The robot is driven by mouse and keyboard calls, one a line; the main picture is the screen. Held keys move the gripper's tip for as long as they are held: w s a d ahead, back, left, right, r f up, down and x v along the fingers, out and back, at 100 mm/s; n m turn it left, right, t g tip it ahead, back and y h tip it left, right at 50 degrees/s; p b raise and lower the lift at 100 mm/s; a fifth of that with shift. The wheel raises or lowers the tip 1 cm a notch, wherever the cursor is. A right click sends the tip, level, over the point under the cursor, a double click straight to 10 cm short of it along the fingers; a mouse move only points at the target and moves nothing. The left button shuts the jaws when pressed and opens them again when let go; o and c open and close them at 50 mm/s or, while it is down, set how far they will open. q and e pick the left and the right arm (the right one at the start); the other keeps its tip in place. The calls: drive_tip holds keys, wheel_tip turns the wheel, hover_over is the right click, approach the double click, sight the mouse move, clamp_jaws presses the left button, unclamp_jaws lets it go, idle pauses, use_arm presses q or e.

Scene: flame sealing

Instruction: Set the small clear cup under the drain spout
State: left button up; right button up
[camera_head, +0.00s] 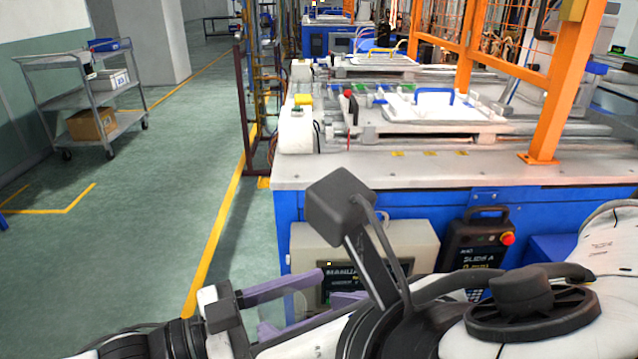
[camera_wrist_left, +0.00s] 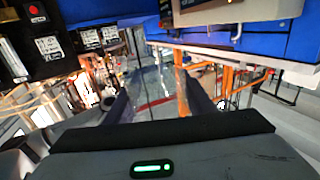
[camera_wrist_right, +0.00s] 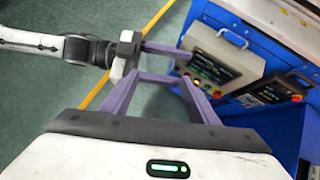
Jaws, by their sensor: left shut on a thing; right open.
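The small clear cup (camera_wrist_left: 152,84) shows only faintly as a see-through shape between the purple fingers of my left gripper (camera_wrist_left: 158,97) in the left wrist view. My left gripper is shut on it, in the air in front of the blue bench. In the head view its purple fingers (camera_head: 312,288) reach in from the left. My right gripper (camera_wrist_right: 160,84) is open, its purple fingers close to the left gripper's fingers and on both sides of the faint cup. Whether they touch the cup I cannot tell. I cannot make out the drain spout.
A blue workbench (camera_head: 400,183) with a light top fills the right. On its front are a grey control box (camera_head: 420,245) and a black panel with a red button (camera_head: 508,239). An orange post (camera_head: 552,110) stands on the top. A cart (camera_head: 90,90) stands back left; green floor is clear.

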approach(276, 307)
drive_tip(key=x, duration=0.4)
drive_tip(key=shift+w, duration=0.1)
drive_tip(key=c, duration=0.7)
use_arm(q)
drive_tip(key=o, duration=1.1)
use_arm(e)
drive_tip(key=shift+c, duration=0.3)
use_arm(q)
drive_tip(key=shift+a, duration=0.15)
